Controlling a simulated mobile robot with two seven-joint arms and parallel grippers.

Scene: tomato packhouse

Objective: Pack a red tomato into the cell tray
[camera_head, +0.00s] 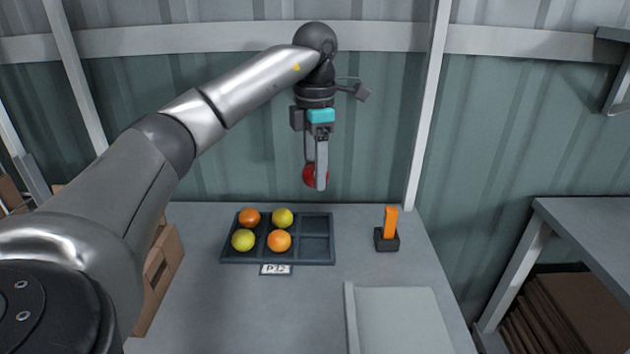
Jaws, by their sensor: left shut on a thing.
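My left gripper (317,176) is shut on a red tomato (309,177) and holds it above the back right part of the tray. One finger hides part of the tomato. The dark cell tray (277,261) lies on the table, with an orange tomato (249,218) at back left and a yellow tomato (282,218) at back middle. A yellow tomato (243,240) is at front left and an orange one (279,241) at front middle. The two right-hand cells (316,245) look empty. My right gripper is not in view.
An orange-handled item in a black holder (387,242) stands right of the tray. A pale flat panel (402,322) lies at the front right. A label (276,269) sits before the tray. A cardboard box (163,277) is at left. A wall (230,160) stands behind.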

